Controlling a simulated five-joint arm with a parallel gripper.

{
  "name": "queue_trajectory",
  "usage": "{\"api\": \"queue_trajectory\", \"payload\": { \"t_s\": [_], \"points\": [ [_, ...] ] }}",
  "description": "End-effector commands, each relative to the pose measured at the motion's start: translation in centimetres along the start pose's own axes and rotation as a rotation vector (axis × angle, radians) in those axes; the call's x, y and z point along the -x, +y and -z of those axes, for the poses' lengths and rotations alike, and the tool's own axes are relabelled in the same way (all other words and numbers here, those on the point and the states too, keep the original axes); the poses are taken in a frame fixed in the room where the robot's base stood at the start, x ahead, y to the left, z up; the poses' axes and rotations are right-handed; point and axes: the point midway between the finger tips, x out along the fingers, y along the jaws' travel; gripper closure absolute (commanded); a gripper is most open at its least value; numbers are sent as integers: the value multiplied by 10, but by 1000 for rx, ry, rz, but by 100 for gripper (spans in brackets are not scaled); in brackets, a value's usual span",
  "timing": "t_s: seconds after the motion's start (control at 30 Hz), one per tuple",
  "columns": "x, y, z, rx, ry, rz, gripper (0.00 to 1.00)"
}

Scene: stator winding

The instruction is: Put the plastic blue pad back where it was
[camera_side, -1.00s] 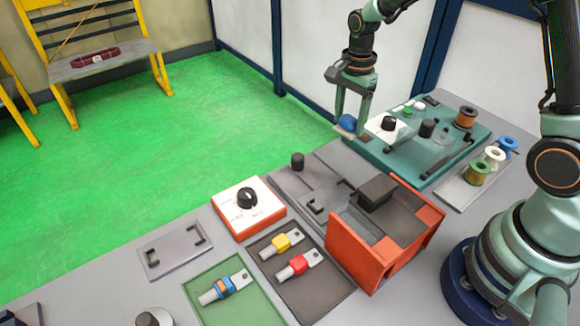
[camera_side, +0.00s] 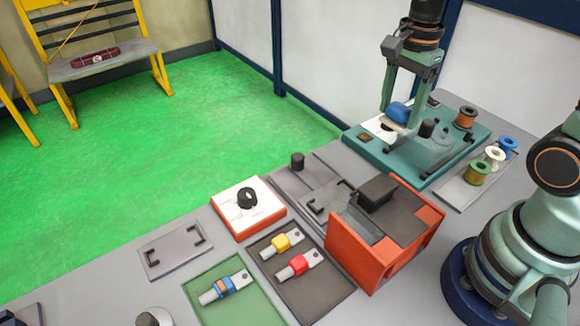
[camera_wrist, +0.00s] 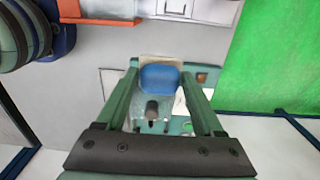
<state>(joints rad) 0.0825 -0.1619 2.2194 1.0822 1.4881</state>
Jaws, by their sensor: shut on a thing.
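The blue pad (camera_side: 398,112) is between the fingers of my gripper (camera_side: 400,112), which is shut on it. It hangs over the teal machine (camera_side: 365,150) at the back right of the bench. In the wrist view the blue pad (camera_wrist: 160,78) sits between the two green fingers of my gripper (camera_wrist: 158,85), with a pale block edge beside it. The black post (camera_side: 427,128) on the teal machine stands just right of the pad. The pad hides part of the white panel (camera_side: 376,127) and its black knob. I cannot tell whether the pad touches the machine.
Wire spools (camera_side: 495,155) stand on a grey plate right of the teal machine, and a copper spool (camera_side: 466,117) stands on its back right. An orange fixture (camera_side: 365,248) is in front. A white-topped knob box (camera_side: 240,208) and a green tray (camera_side: 215,300) are further left.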

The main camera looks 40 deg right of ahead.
Motion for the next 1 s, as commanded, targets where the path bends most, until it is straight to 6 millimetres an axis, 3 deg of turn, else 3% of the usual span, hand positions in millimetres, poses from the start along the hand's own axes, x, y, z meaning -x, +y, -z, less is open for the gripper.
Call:
{"api": "queue_trajectory", "payload": {
  "t_s": [0.3,0.5,1.0],
  "points": [
    [-80,2,0,0,-1,-11,75],
    [-122,2,0,0,-1,-8,75],
    [-167,1,0,0,0,-6,75]
  ]
}}
